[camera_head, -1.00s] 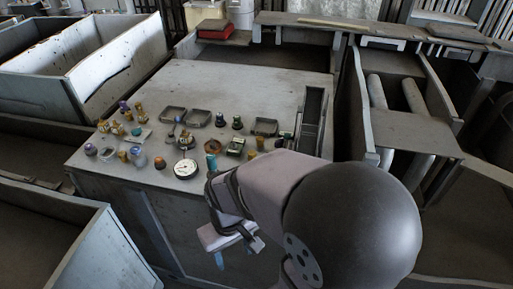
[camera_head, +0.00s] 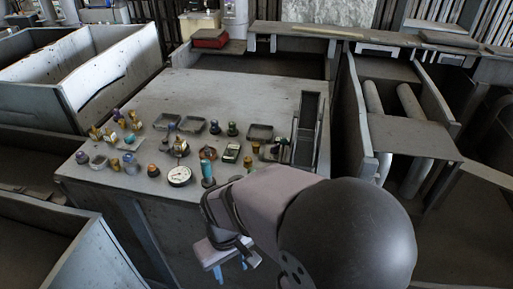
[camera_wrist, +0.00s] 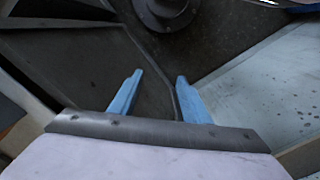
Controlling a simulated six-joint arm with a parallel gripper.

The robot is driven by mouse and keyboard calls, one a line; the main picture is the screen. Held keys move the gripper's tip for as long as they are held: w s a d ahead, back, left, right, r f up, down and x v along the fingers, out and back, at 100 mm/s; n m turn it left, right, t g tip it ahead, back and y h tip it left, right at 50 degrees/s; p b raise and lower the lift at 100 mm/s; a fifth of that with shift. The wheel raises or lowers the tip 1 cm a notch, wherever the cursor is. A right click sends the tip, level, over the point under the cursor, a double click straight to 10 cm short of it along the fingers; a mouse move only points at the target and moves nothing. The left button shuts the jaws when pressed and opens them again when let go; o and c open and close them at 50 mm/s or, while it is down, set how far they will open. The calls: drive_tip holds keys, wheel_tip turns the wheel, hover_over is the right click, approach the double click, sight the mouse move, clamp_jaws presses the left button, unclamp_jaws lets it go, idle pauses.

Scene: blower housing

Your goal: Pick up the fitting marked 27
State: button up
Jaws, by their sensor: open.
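Several small fittings stand on the grey bench top (camera_head: 250,95); no number 27 is legible on any of them. Among them are a brass fitting (camera_head: 94,132), a purple-topped one (camera_head: 82,157), a blue-grey one (camera_head: 130,163), an orange-brown one (camera_head: 153,170) and an upright teal one (camera_head: 207,170). My gripper (camera_head: 230,268) hangs in front of the bench's near edge, apart from the fittings, partly hidden by my arm. In the wrist view my gripper (camera_wrist: 160,76) shows two light-blue fingers spread with nothing between them. No fitting shows in that view.
A round dial gauge (camera_head: 179,176) lies near the bench's front edge. The rear of the bench top is clear. Large open bins (camera_head: 110,75) stand at left.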

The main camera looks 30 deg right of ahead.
drive_tip(key=w+d+r+m+p, duration=0.1)
drive_tip(key=w+d+r+m, duration=0.2)
drive_tip(key=w, duration=0.3)
drive_tip(key=w+d+r+m+y+p, duration=0.1)
drive_tip(key=w+d+r+m+p, duration=0.1)
drive_tip(key=w+m, duration=0.4)
drive_tip(key=w+d+r+m+p, duration=0.2)
drive_tip(key=w+d+r+m, duration=0.2)
drive_tip(key=w, duration=0.3)
drive_tip(key=shift+w+d+m+t+y, duration=0.15)
drive_tip(key=shift+d+m+t, duration=0.05)
drive_tip(key=shift+d, duration=0.2)
drive_tip(key=shift+w+d+m+t+y, duration=0.1)
drive_tip(key=shift+d+m+t+y, duration=0.1)
drive_tip(key=shift+d, duration=0.15)
drive_tip(key=w+d+r+m+t+p, duration=0.1)
drive_tip(key=w+d+r+m+p, duration=0.1)
drive_tip(key=w+d+m, duration=0.5)
drive_tip(key=m+t+y+p, duration=0.1)
drive_tip(key=m+t+p, duration=0.15)
drive_tip(key=m, duration=0.45)
approach(256, 144)
drive_tip(key=shift+g, duration=0.45)
drive_tip(key=shift+w+p+x, duration=0.2)
drive_tip(key=shift+p+x, duration=0.85)
drive_tip(key=shift+x, duration=1)
drive_tip(key=shift+w+p+x, duration=0.25)
drive_tip(key=shift+p+x, duration=0.75)
drive_tip(key=shift+x, duration=1.05)
drive_tip(key=shift+r, duration=0.15)
